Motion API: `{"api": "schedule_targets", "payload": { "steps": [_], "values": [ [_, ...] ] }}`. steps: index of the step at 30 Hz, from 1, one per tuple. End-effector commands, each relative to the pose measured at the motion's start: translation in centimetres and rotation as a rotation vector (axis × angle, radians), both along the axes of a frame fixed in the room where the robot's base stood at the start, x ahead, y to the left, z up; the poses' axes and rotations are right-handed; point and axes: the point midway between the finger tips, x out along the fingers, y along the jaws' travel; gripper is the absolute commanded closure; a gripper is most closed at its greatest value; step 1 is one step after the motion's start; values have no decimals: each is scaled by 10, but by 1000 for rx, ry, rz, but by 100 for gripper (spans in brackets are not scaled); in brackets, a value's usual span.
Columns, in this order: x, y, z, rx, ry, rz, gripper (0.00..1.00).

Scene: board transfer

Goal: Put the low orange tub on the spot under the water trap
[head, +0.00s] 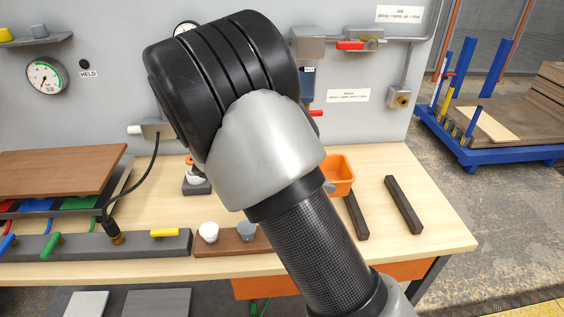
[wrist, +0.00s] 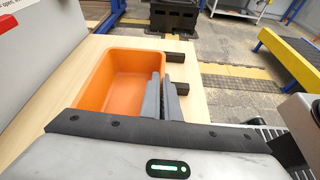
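The low orange tub (head: 342,172) is at the back right of the bench in the head view, its left part hidden by my arm. In the wrist view the tub (wrist: 115,70) looks empty and upright. My gripper (wrist: 162,98) has its two grey fingers close together at the tub's right wall, one inside and one outside, with the wall between them. I cannot tell whether the tub touches the bench. A wall unit with a dark blue part (head: 307,86), possibly the water trap, is partly behind my arm. The spot under it is hidden.
Two dark bars lie right of the tub, a near one (head: 356,217) and another (head: 403,204). A brown block with a white cup (head: 208,232) and a grey cup (head: 246,231) is near the front edge.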

Motion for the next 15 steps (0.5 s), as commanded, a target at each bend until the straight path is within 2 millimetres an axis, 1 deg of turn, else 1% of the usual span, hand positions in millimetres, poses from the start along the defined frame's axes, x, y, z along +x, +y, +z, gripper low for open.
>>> {"api": "schedule_targets", "payload": {
  "steps": [2, 5, 15],
  "values": [
    [5, 1, -1, 0, 1, -7, 100],
    [21, 1, -1, 2, -1, -10, 100],
    [113, 1, -2, 1, -2, -9, 100]
  ]
}}
